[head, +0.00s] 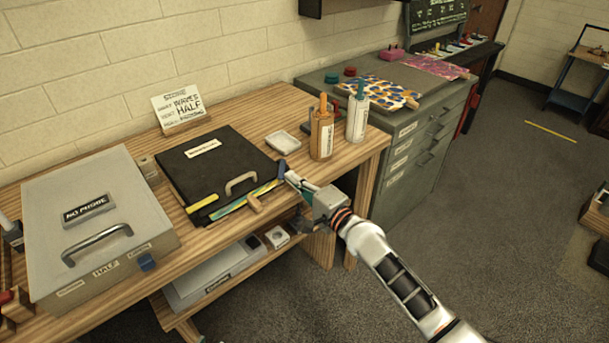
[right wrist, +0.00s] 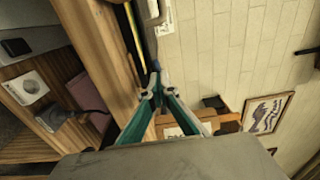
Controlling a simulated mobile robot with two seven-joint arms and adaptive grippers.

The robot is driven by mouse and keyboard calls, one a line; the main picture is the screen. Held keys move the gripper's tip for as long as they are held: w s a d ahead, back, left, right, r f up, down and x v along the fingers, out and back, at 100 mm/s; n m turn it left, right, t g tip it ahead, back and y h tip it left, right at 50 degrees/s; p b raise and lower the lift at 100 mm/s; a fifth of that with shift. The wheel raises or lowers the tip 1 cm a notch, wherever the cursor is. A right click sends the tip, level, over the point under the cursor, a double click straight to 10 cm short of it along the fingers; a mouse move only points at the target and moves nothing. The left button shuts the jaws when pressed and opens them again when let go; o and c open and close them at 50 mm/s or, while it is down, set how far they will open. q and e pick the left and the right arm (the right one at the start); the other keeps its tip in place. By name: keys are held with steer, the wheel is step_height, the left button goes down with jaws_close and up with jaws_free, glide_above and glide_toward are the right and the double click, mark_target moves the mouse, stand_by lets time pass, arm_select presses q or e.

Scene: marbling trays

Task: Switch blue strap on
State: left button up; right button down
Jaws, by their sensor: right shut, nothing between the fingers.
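A blue upright piece (head: 282,169), which may be the blue strap, stands at the right corner of the black case (head: 208,150) on the wooden bench. My right gripper (head: 290,178) is shut and empty, its fingertips right beside this blue piece. In the right wrist view, the fingertips (right wrist: 155,80) meet at a small blue part (right wrist: 164,74); whether they touch it I cannot tell. Another small blue piece (head: 146,262) is on the front of the grey lidded box (head: 130,190) at the left. My left gripper is not in view.
A yellow-and-blue strip (head: 240,201) with a wooden handle lies along the case's front edge. A white dish (head: 283,142) and two bottles, orange (head: 322,135) and white (head: 357,118), stand just behind my right gripper. A grey cabinet (head: 425,130) adjoins the bench.

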mark_target(278, 179)
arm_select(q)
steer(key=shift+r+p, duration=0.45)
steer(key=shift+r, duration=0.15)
arm_select(e)
steer(key=shift+s+a, duration=0.2)
steer(key=shift+a, duration=1.5)
